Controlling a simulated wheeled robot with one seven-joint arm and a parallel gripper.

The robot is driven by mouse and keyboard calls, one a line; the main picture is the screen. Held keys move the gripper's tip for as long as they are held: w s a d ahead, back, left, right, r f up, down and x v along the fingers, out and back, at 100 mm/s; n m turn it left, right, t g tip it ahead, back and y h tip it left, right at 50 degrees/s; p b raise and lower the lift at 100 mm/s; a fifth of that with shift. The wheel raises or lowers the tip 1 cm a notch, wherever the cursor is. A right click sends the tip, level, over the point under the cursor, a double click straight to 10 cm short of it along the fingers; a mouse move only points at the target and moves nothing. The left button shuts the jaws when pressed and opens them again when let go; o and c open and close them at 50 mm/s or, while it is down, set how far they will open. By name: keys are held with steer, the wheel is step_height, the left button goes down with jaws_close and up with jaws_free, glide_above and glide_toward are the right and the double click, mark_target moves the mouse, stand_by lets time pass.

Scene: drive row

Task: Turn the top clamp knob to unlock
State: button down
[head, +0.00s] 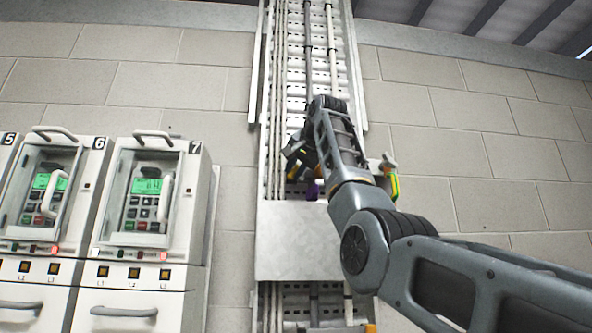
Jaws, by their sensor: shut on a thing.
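My arm reaches up from the lower right to the vertical cable tray. My gripper (297,160) is at the tray, just above a plain metal cover plate (290,240). It is shut on a small part there, apparently the top clamp knob, which is mostly hidden behind my gripper and wrist. A small purple piece (314,190) shows just below the gripper, at the plate's upper edge. A green and yellow piece (394,186) shows right of my forearm. The knob's angle cannot be seen.
White drive cabinets numbered 6 (50,190) and 7 (152,190) stand on the left, with keypads, handles and red lights. The cable tray (345,60) runs up the block wall (470,110). The wall right of the tray is bare.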

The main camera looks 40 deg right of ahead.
steer(key=n+g+h, duration=0.1)
steer(key=n, duration=0.1)
steer(key=shift+n, duration=0.3)
steer(key=shift+w+a+f+n+g+h, duration=0.1)
steer(key=shift+n+g+h, duration=0.65)
steer(key=shift+n, duration=0.45)
steer(key=c, duration=1.1)
jaws_free()
steer(key=shift+c, duration=0.2)
steer(key=shift+a, duration=0.1)
steer(key=b+v, duration=0.2)
steer(key=v, duration=0.6)
steer(key=shift+b, duration=0.4)
